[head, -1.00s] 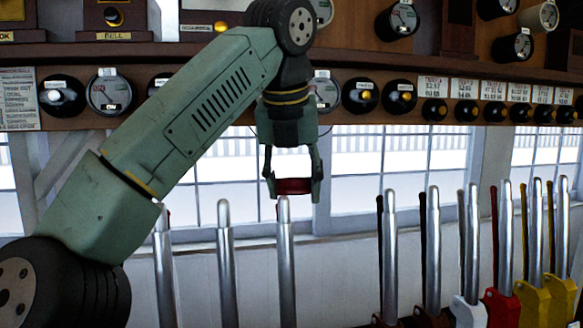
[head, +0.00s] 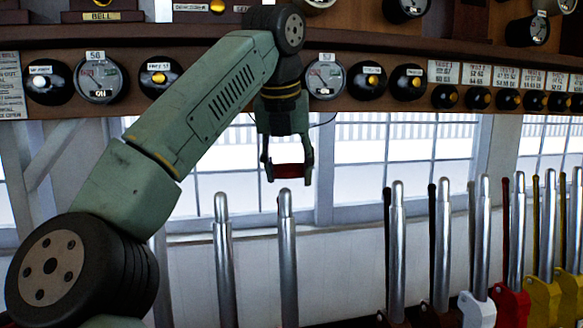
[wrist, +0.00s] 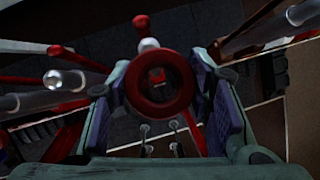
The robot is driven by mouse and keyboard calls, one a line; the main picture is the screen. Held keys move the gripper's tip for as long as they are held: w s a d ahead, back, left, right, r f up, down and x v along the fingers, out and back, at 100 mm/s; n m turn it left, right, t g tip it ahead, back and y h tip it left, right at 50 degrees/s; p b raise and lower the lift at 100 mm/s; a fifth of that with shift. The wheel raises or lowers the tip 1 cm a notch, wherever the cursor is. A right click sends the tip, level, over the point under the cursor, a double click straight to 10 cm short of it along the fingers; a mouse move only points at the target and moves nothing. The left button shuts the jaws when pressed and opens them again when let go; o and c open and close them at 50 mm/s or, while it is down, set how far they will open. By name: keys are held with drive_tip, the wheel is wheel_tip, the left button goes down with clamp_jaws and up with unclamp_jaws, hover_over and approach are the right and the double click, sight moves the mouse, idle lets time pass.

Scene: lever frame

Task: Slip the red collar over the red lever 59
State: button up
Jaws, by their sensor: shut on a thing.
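The red collar (head: 288,172) is a ring, held level between the two fingers of my gripper (head: 288,176). In the wrist view the red collar (wrist: 160,85) shows as a full ring with an open hole. My gripper (wrist: 162,88) is shut on it from both sides. In the head view a steel lever handle (head: 288,250) rises just below the collar, its rounded tip apart from it in the picture. The depth between them is unclear. Its lower part is out of frame, so I cannot read its number or confirm it is red. Something red shows through the ring's hole.
Another steel lever (head: 222,260) stands to the left. Several more levers (head: 397,250) stand in a row to the right. A shelf (head: 220,103) with dials runs behind and above. In the wrist view a lever tip (wrist: 55,78) lies left of the gripper.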

sight(284, 191)
drive_tip(key=shift+w+a+f, duration=0.15)
drive_tip(key=shift+w+f, duration=0.05)
drive_tip(key=shift+w, duration=0.5)
drive_tip(key=shift+w+a+f, duration=0.1)
drive_tip(key=shift+w+f, duration=0.1)
drive_tip(key=shift+w, duration=0.5)
drive_tip(key=shift+w+a+f, duration=0.15)
drive_tip(key=shift+w+f, duration=0.05)
drive_tip(key=shift+w, duration=0.5)
drive_tip(key=shift+f, duration=0.1)
drive_tip(key=shift+s+d+f+b, duration=0.1)
drive_tip(key=shift+s+f+b, duration=0.05)
drive_tip(key=shift+f+b, duration=0.7)
drive_tip(key=shift+s+a+f+b, duration=0.1)
drive_tip(key=shift+s+f+b, duration=0.1)
drive_tip(key=shift+f+b, duration=0.7)
drive_tip(key=shift+s+d+f+b, duration=0.15)
drive_tip(key=shift+f+b, duration=0.4)
drive_tip(key=shift+f, duration=0.55)
drive_tip(key=shift+f, duration=0.1)
drive_tip(key=o, duration=1.1)
drive_tip(key=shift+o, duration=0.2)
